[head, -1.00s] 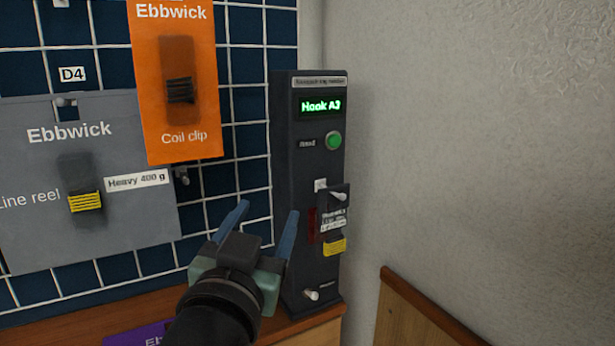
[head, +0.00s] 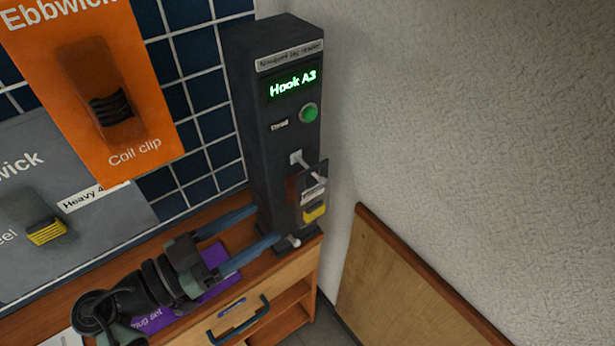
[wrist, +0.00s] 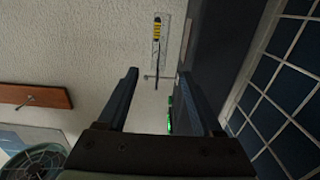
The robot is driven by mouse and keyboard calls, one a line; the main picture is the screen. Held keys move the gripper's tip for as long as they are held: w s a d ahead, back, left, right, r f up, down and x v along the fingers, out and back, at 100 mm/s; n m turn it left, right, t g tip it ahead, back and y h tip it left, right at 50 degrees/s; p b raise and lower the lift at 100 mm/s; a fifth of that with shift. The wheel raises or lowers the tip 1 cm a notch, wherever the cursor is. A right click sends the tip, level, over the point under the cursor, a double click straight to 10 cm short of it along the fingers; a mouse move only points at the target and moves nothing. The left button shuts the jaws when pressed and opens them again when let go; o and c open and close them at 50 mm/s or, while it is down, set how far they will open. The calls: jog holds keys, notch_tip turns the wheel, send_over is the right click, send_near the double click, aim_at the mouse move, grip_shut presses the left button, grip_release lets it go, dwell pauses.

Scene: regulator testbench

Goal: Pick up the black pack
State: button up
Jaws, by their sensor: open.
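The small black pack (head: 312,178) hangs from a peg on the front of the dark reader column (head: 262,130). It has a clear cover and a yellow-banded reel low on it. In the wrist view the pack (wrist: 158,42) shows thin, nearly edge-on, beyond and between my fingertips, with a peg beside its end. My gripper (head: 264,226) is open and empty. Its blue fingers point right, toward the lower part of the column, lower than the pack and to its left. Nothing is between the fingers.
The column's screen (head: 292,86) reads "Hook A3", with a green button (head: 308,113) below. A purple pack (head: 215,256) lies on the wooden counter under my gripper. Large orange (head: 95,75) and grey (head: 90,220) packs hang on the left grid. A wooden panel (head: 410,290) stands right.

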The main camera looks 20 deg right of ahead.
aim_at(312, 193)
jog(key=p+x, duration=0.1)
jog(key=x, duration=0.5)
jog(key=shift+s+d, duration=0.1)
jog(key=shift+d, duration=0.1)
jog(key=p+x, duration=0.1)
jog(key=x, duration=0.3)
jog(key=shift+d+r+p, duration=0.15)
jog(key=shift+r+p, duration=0.05)
jog(key=shift+p, duration=0.15)
jog(key=shift+w+d+f, duration=0.1)
jog(key=shift+w+d, duration=0.2)
jog(key=shift+d, duration=0.1)
grip_shut()
